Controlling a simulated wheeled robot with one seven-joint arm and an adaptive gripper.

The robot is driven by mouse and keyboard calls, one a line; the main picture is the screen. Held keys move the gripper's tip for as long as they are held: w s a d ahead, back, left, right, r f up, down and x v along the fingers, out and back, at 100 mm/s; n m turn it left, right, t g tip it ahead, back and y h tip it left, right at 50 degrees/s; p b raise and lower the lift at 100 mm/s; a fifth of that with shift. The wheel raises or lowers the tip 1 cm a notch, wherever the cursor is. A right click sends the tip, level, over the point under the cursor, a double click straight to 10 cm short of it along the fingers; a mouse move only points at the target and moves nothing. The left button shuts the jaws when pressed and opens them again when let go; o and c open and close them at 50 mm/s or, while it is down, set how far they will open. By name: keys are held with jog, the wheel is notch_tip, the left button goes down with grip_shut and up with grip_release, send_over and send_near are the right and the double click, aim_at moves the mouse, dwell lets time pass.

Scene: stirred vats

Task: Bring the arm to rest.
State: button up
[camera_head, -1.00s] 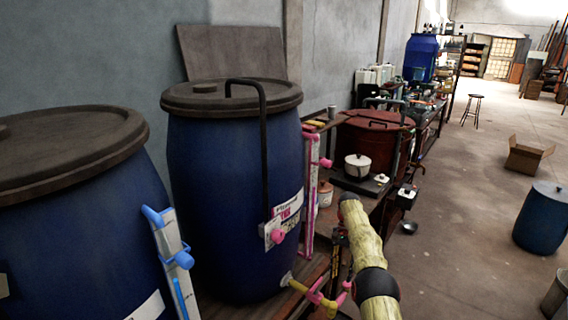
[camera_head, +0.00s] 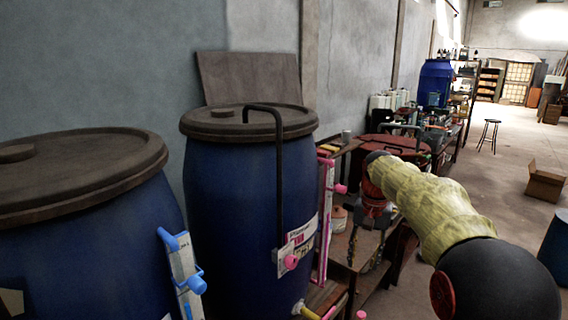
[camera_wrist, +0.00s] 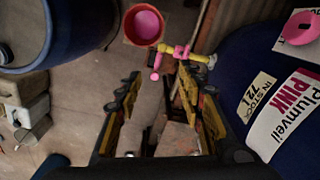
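My arm, in a pale yellow sleeve (camera_head: 430,205), is stretched out at the right of the head view, its elbow large in the lower right corner. My gripper hangs below the sleeve's far end, small and dark in that view. In the wrist view my gripper (camera_wrist: 158,75) has its two yellow-padded fingers spread apart. No held object is clear between them. Beyond the fingertips are a pink tap (camera_wrist: 182,52) on a yellow pipe and a red bucket (camera_wrist: 143,25) with pink contents.
A lidded blue vat (camera_head: 235,200) with a bent black pipe stands left of my arm; another blue vat (camera_head: 80,245) is nearer. A label reading Plumveil PINK (camera_wrist: 290,120) is close right of the gripper. A cardboard box (camera_head: 545,184) and stool (camera_head: 488,135) stand on the floor at right.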

jog(key=s+a+r+n+t, duration=0.1)
jog(key=s+r, duration=0.2)
jog(key=s, duration=0.6)
jog(key=s+a+r+n+t, duration=0.1)
jog(key=s+r+t, duration=0.15)
jog(key=s, duration=0.75)
jog(key=s+f+n, duration=0.1)
jog(key=s+f, duration=0.1)
jog(key=s, duration=0.3)
jog(key=s+f+t, duration=0.1)
jog(key=s+f, duration=0.1)
jog(key=s, duration=0.4)
jog(key=s+a+f+n+t, duration=0.1)
jog(key=s+f, duration=0.1)
jog(key=s, duration=0.4)
jog(key=shift+f+n, duration=0.3)
jog(key=shift+f, duration=0.1)
jog(key=shift+s+a, duration=0.1)
